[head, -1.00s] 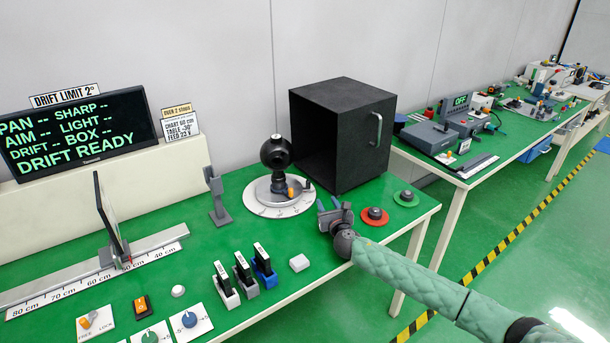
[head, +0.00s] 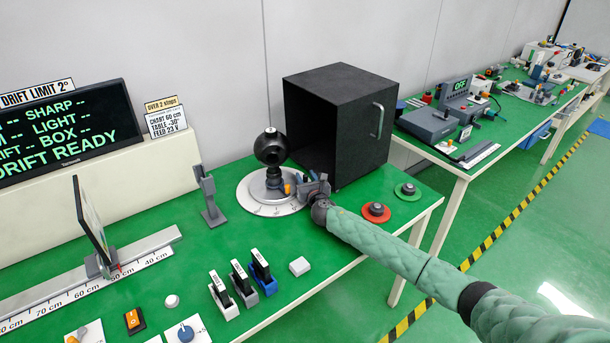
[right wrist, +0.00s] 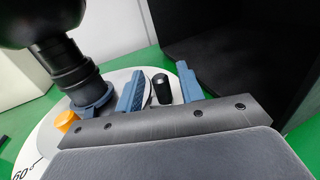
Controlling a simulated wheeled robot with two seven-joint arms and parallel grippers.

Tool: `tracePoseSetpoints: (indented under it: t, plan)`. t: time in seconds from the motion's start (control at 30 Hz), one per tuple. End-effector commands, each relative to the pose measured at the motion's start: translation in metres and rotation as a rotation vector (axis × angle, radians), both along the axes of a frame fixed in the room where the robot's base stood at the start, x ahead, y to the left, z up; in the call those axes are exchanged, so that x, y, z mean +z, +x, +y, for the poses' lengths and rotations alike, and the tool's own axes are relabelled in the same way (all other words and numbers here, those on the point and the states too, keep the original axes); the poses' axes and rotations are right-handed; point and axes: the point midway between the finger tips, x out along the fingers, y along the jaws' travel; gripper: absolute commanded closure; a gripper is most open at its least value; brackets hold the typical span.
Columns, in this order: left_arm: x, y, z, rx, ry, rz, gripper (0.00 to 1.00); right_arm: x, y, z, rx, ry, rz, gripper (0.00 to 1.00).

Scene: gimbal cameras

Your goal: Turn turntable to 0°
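The turntable (head: 252,203) is a pale round disc with scale marks, beside the black box. A black ball-shaped gimbal camera (head: 270,148) stands upright on it, with an orange knob (head: 287,189) near its base. My right gripper (head: 308,182) is at the disc's right edge. In the right wrist view, its two blue fingers (right wrist: 158,80) are apart, one on each side of a short black peg (right wrist: 162,88) on the turntable (right wrist: 120,76). I cannot tell whether either finger touches the peg. The orange knob (right wrist: 67,121) shows at left. My left gripper is out of view.
The open-fronted black box (head: 340,100) stands close behind and right of the gripper. A grey post (head: 208,195) stands left of the turntable. The card (head: 166,118) reads "TABLE -30°".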

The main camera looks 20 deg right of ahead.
Motion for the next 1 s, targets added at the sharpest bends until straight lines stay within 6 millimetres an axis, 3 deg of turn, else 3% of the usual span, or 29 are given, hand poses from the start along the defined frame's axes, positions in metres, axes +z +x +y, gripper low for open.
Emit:
tracePoseSetpoints:
  t: [0.43,0.63,1.0]
  plan:
    - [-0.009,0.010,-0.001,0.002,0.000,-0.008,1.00,-0.001,0.012,0.000,0.001,-0.001,0.001,0.62]
    - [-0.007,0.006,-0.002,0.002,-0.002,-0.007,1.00,-0.001,0.012,0.000,0.001,-0.001,0.001,1.00]
    - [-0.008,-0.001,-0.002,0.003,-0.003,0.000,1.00,0.000,0.013,0.007,-0.005,0.000,0.000,1.00]
